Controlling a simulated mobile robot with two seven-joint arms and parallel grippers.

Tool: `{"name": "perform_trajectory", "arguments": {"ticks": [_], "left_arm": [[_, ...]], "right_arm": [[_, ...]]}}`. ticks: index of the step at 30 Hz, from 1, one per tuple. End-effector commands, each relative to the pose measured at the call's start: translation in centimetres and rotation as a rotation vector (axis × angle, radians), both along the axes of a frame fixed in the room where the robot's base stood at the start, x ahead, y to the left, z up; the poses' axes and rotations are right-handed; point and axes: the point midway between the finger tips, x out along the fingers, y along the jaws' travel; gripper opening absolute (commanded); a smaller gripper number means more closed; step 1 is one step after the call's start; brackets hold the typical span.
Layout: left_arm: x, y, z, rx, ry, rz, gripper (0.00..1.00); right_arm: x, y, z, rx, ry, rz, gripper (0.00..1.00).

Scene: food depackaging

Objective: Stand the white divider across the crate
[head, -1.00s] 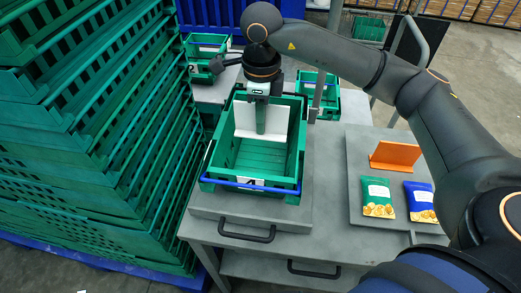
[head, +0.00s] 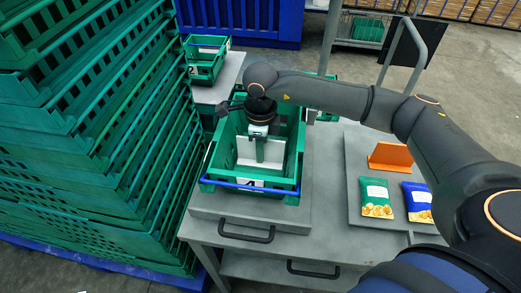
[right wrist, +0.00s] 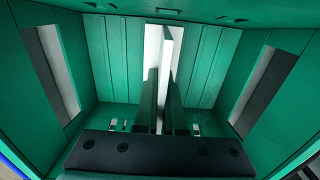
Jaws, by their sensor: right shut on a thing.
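The green crate (head: 296,160) with a blue front bar stands on the grey worktop; its inner walls also show in the right wrist view (right wrist: 117,60). The white divider (head: 243,151) is down inside the crate, upright and running left to right across it. My right gripper (head: 260,158) is shut on the divider and reaches down into the crate from above. In the right wrist view the divider (right wrist: 153,42) shows edge-on between the fingers. Whether its lower edge touches the crate floor is hidden. My left gripper is not in view.
A grey board on the right carries an orange divider (head: 392,157), a green snack bag (head: 377,197) and a blue snack bag (head: 418,203). Tall green crate stacks (head: 90,130) stand close on the left. A smaller green crate (head: 207,62) stands behind.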

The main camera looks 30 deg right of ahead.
Motion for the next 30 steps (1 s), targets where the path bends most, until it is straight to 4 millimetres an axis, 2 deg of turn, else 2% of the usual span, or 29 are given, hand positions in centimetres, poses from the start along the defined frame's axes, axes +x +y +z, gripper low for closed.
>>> {"name": "perform_trajectory", "arguments": {"ticks": [3,4,11,22,26,30], "left_arm": [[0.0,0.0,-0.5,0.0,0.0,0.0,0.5],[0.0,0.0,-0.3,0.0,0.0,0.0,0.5],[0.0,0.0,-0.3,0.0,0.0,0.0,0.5],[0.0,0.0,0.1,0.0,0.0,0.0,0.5],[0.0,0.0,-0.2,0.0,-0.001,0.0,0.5],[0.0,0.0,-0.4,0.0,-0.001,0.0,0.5]], "right_arm": [[0.0,0.0,-0.4,0.0,0.0,0.0,0.0],[0.0,0.0,-0.3,0.0,0.0,0.0,0.1],[0.0,0.0,-0.2,0.0,0.0,0.0,0.36],[0.0,0.0,0.4,0.0,-0.001,0.0,0.37],[0.1,0.0,2.5,0.001,-0.006,0.0,0.37],[0.1,0.0,5.7,0.001,-0.007,0.001,0.37]]}}
